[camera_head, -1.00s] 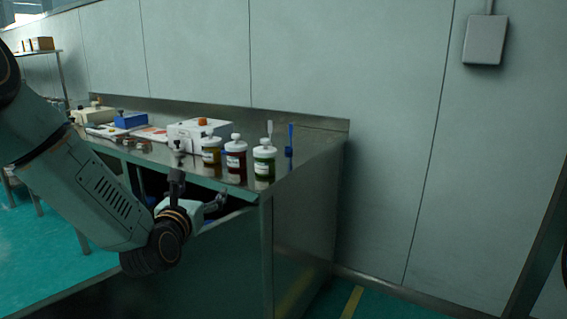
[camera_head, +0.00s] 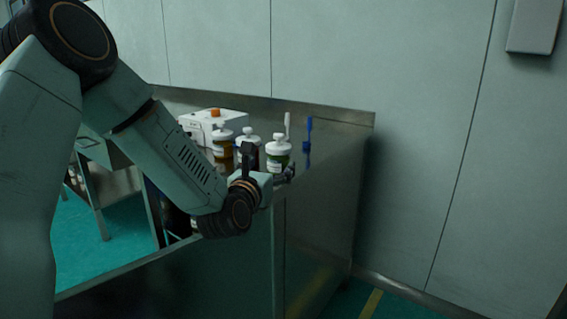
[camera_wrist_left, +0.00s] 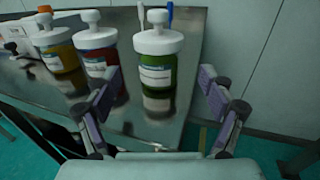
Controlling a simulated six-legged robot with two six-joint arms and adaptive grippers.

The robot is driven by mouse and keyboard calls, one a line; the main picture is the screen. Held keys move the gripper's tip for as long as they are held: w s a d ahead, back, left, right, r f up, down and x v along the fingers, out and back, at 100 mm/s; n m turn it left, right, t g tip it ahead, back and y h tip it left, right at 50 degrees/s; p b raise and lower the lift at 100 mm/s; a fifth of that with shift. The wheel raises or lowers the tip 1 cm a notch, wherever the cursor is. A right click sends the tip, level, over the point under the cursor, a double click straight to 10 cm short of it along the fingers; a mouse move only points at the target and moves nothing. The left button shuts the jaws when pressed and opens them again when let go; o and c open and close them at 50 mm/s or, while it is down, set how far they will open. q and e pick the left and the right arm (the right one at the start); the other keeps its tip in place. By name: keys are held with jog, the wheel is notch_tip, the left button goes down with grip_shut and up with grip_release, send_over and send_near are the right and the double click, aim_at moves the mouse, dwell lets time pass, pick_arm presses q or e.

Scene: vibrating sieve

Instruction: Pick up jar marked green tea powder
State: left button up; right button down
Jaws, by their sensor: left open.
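The green jar (camera_head: 278,155), with a white lid and a pale label, stands upright near the right end of the metal bench (camera_head: 335,150). In the left wrist view the green jar (camera_wrist_left: 158,68) is ahead, between the fingers' lines; its label is too small to read. My left gripper (camera_head: 270,165) is open and empty in front of the jars, and its fingers (camera_wrist_left: 158,100) spread either side of the green jar's lower part, apart from it. The arm hides part of the red jar (camera_head: 249,142). My right gripper is out of view.
A red jar (camera_wrist_left: 97,52) and an amber jar (camera_wrist_left: 57,50) stand left of the green one. A blue brush (camera_head: 308,132) and a white-handled brush (camera_head: 287,124) stand behind it. A white box (camera_head: 205,124) is farther left. The bench's right end is clear.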

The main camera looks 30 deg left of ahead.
aim_at(275, 159)
pick_arm(q)
jog(key=b+x, duration=0.1)
jog(key=x, duration=0.3)
jog(key=shift+w+r, duration=0.1)
jog(key=shift+w, duration=0.05)
jog(key=shift+a+x, duration=0.25)
jog(key=shift+x, duration=0.7)
jog(key=shift+w+d, duration=0.1)
jog(key=shift+d, duration=0.05)
jog(key=c, duration=0.4)
jog(key=shift+c, duration=1.3)
jog(key=shift+r, duration=0.1)
jog(key=c, duration=0.8)
